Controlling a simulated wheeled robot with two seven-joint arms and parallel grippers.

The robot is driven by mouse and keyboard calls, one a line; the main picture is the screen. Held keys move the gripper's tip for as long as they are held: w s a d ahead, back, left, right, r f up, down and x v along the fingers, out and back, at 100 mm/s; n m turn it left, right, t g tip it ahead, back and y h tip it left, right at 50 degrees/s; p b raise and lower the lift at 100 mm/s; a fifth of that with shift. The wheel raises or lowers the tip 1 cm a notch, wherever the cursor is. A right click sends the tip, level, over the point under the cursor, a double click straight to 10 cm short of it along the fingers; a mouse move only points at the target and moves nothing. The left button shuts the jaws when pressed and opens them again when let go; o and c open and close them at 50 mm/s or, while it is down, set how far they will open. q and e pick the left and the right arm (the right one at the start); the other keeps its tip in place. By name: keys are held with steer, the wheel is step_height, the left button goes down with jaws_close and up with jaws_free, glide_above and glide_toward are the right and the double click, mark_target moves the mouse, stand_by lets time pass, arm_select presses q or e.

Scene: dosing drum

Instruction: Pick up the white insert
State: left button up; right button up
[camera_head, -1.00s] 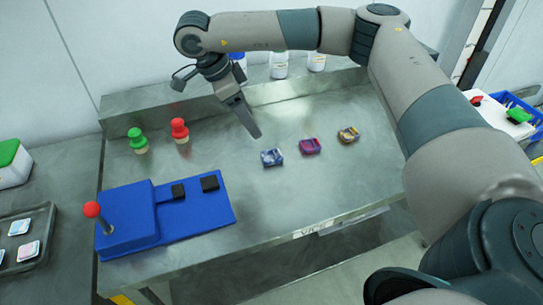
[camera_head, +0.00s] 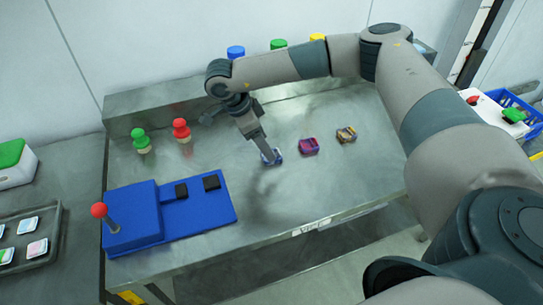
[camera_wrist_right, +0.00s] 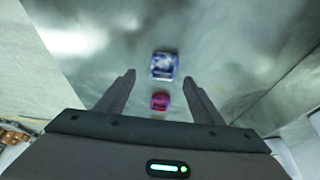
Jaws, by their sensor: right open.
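A small block with a blue-and-white top (camera_head: 277,157) lies on the steel table; its whitish face also shows in the right wrist view (camera_wrist_right: 165,66). It is the only one of three similar blocks with much white. My right gripper (camera_head: 268,153) is over it in the head view, its fingers partly covering the block. In the right wrist view the gripper (camera_wrist_right: 159,77) is open, with nothing between its fingers; the white-topped block appears just beyond the fingertips. I cannot tell the exact height above it. My left gripper is not in view.
A pink-purple block (camera_head: 308,146) and a yellow-brown block (camera_head: 346,134) lie to the right. A blue fixture (camera_head: 140,213) with a red-knobbed lever stands front left. Green (camera_head: 139,138) and red (camera_head: 181,129) knobbed pieces stand behind it. Lidded bottles stand at the back.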

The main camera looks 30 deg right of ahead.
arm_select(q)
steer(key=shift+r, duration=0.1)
arm_select(e)
steer(key=shift+d+f, duration=0.1)
steer(key=shift+f, duration=0.05)
steer(key=shift+w+d+f+p, duration=0.1)
steer(key=shift+d+f+p, duration=0.15)
steer(key=shift+f+p, duration=0.35)
steer(key=shift+w+d+f+p, duration=0.1)
steer(key=shift+d+f+p, duration=0.15)
steer(key=shift+f+p, duration=0.3)
steer(key=shift+x, duration=0.9)
steer(key=shift+d+f+p, duration=0.1)
steer(key=shift+f+p, duration=0.1)
steer(key=shift+p, duration=0.1)
steer(key=shift+f, duration=0.1)
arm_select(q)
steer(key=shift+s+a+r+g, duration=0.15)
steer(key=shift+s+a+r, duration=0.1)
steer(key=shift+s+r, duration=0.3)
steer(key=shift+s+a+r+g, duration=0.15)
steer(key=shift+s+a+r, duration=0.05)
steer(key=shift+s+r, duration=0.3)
arm_select(e)
steer(key=shift+c, duration=0.6)
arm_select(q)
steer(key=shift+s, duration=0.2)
arm_select(e)
steer(key=c, duration=1)
